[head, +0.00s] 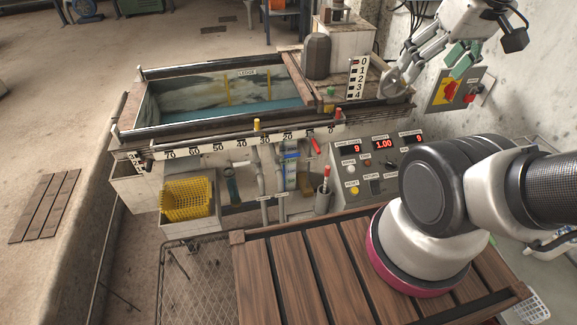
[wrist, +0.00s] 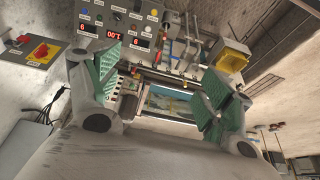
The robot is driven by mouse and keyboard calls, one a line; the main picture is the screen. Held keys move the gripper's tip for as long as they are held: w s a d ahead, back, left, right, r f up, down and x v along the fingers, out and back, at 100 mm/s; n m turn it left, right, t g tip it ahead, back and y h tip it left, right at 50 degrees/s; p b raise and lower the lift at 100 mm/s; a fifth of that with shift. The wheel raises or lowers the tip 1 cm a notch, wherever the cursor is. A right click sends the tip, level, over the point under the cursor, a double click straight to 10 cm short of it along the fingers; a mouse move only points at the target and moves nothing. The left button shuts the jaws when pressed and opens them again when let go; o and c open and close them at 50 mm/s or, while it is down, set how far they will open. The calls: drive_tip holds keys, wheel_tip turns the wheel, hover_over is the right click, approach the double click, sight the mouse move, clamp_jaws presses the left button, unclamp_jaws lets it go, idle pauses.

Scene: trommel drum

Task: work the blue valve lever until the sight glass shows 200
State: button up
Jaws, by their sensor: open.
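The blue valve lever (head: 291,156) appears as a small blue piece among the pipes on the tank's front, below the number scale. A narrow upright gauge with a blue section (head: 291,178) stands just under it and may be the sight glass; its reading is too small to make out. My gripper (head: 428,76) is at the upper right in the head view, high above the panel side and well apart from the lever. In the wrist view my gripper (wrist: 152,86) is open and empty, its green-padded fingers wide apart. The lever cannot be made out clearly there.
A control panel (head: 378,163) with red displays and knobs stands right of the pipes. A yellow basket (head: 186,199) is to the left. The water tank (head: 190,128) lies behind. A slatted wooden deck (head: 290,270) is in front. A red-and-yellow switch box (head: 453,92) is on the wall.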

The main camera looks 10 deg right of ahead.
drive_tip(key=shift+r, duration=0.1)
drive_tip(key=v, duration=0.7)
drive_tip(key=shift+s+r, duration=0.25)
drive_tip(key=shift+r, duration=0.1)
drive_tip(key=x, duration=0.8)
